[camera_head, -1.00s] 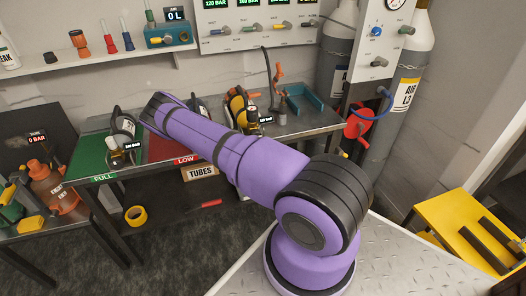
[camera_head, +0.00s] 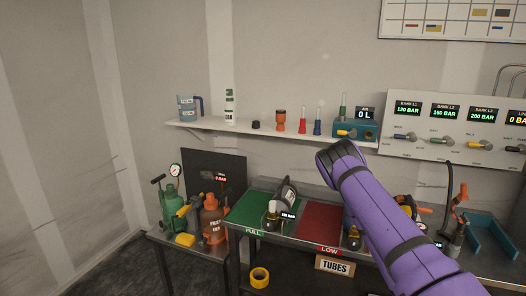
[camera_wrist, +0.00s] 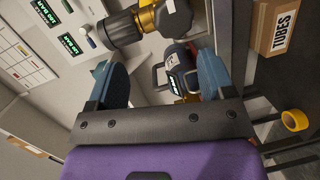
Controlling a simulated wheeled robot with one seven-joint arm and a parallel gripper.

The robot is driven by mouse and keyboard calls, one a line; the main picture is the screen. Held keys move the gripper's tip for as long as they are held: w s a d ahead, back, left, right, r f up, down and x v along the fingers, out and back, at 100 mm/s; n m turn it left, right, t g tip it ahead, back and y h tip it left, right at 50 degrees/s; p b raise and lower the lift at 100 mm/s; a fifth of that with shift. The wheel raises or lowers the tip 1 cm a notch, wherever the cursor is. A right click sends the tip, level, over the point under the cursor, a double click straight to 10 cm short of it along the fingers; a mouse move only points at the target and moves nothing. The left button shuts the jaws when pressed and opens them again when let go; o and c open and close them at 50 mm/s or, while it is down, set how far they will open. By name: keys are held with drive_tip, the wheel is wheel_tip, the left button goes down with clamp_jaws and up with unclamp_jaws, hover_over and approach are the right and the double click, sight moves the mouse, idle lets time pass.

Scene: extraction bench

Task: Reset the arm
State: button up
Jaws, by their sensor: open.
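My purple arm (camera_head: 385,220) rises from the lower right of the head view, its black-capped end above the bench. My gripper is not visible in the head view. In the wrist view, my gripper (camera_wrist: 160,78) shows as two blue-grey fingers spread wide apart. It is open. A bottle with a dark strap and a lit readout (camera_wrist: 176,80) shows between and beyond the fingers, and I cannot tell how close it is. A black and gold fitting (camera_wrist: 145,22) is just past the fingertips. Nothing is seen held.
The bench bears a green FULL mat (camera_head: 252,212) and a red LOW mat (camera_head: 318,222). A wall shelf (camera_head: 215,130) holds cups and bottles. The bank panel (camera_head: 460,147) is at right. A TUBES box (camera_head: 334,264) and a yellow tape roll (camera_head: 260,277) are below.

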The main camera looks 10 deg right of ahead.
drive_tip(key=w+a+r+m+g+y, duration=0.35)
drive_tip(key=w+a+r+m, duration=0.4)
drive_tip(key=r, duration=0.45)
drive_tip(key=s+a+r+m+y, duration=0.15)
drive_tip(key=a+r+y, duration=0.35)
drive_tip(key=a+r, duration=0.65)
drive_tip(key=s+a+r+g+y, duration=0.25)
drive_tip(key=s+a+r, duration=0.35)
drive_tip(key=s+r, duration=0.45)
drive_tip(key=s+a+r, duration=0.2)
drive_tip(key=s+r, duration=0.2)
drive_tip(key=s, duration=0.4)
drive_tip(key=s+a+r+n+g, duration=0.1)
drive_tip(key=s+r, duration=0.3)
drive_tip(key=s, duration=0.4)
drive_tip(key=shift+a+r, duration=0.35)
drive_tip(key=shift+a, duration=0.1)
